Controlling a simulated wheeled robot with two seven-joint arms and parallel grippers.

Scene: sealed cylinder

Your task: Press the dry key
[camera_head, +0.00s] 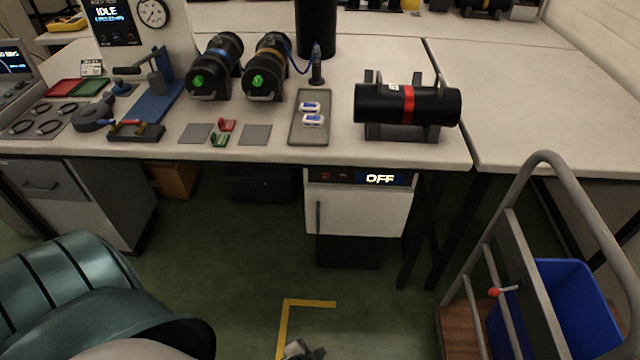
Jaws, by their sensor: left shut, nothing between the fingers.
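A white cabinet (358,209) stands under the bench. Its dark top panel has a lit display (380,179) reading OFF. Left of the display are small marks that look like keys, one reddish (326,175); their labels are too small to read, so I cannot tell which is the dry key. My left gripper (302,350) shows only in part at the bottom edge, shut and empty, over the floor, well short of the cabinet in the picture. My right gripper is out of view.
The bench (330,70) above holds several black cylinders, one with a red band (409,104) on a cradle, and a grey tray (297,128). A trolley with a blue bin (565,305) stands at right. Green floor with a yellow corner mark (284,325) lies clear before the cabinet.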

